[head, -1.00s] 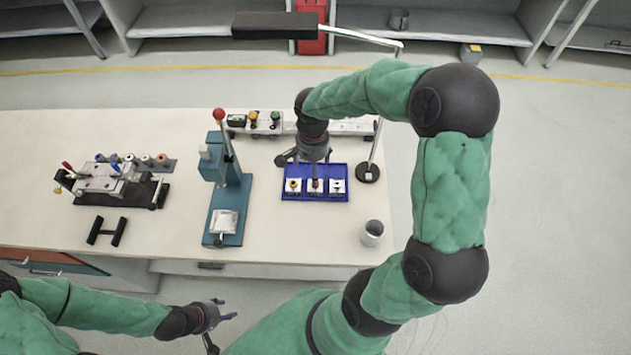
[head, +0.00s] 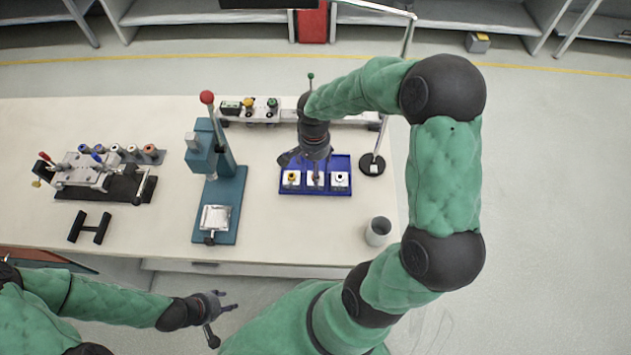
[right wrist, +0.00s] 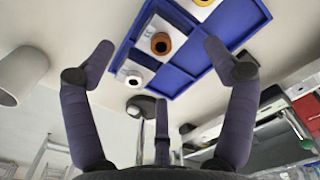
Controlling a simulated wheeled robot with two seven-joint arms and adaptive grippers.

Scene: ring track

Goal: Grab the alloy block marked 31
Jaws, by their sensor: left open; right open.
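Three small metal blocks stand in a row in the blue tray (head: 343,163). The left block (head: 291,179) has a yellow-orange top, the right block (head: 340,181) a pale ring with a dark centre. The middle block (head: 315,181) is partly hidden by my right gripper; in the right wrist view it seems to be the block with a brown ring (right wrist: 160,43). I cannot read a 31 on any block. My right gripper (right wrist: 160,46) is open, pointing at the middle block with a finger on either side in that view; contact cannot be told. My left gripper (head: 225,323) is open and empty before the table.
A teal press (head: 228,205) with a red-knobbed lever stands left of the tray. A grey cup (head: 377,232) is at the table's right front, and a stand base (head: 372,164) is right of the tray. A clamp fixture (head: 95,175) and a black H-shaped piece (head: 90,227) lie further left.

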